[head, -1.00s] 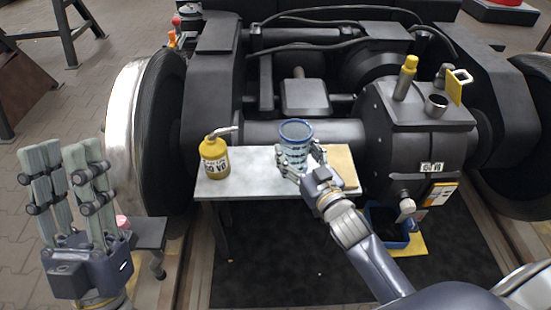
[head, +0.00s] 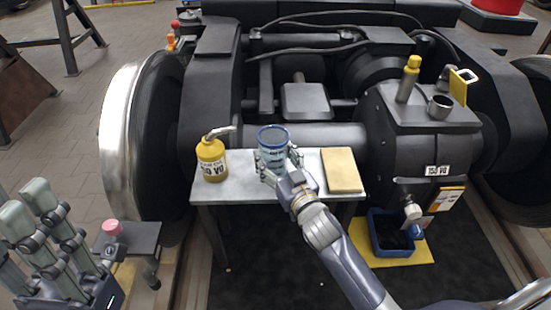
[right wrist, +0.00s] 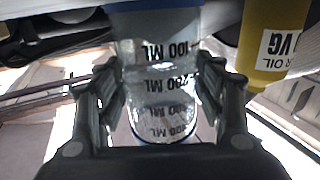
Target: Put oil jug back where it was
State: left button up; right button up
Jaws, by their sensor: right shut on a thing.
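The clear jug with a blue rim and volume marks (head: 273,139) is upright at the middle of the small grey table (head: 235,188). It also fills the middle of the right wrist view (right wrist: 160,85). My right gripper (head: 279,166) is shut around the jug from the front, with fingers on both sides of it. I cannot tell whether the jug's base touches the table. My left gripper (head: 55,235) is open and empty at the lower left, partly cut off by the frame.
A yellow oil can (head: 211,160) with a spout stands left of the jug. A tan pad (head: 341,170) lies on the table's right part. Right of the table are the dark gearbox (head: 420,140) and a blue bin (head: 390,230). A wheel (head: 125,140) stands at left.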

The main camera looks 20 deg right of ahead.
jog(key=o, duration=1.2)
jog(key=shift+f, duration=0.1)
jog(key=shift+c, duration=0.2)
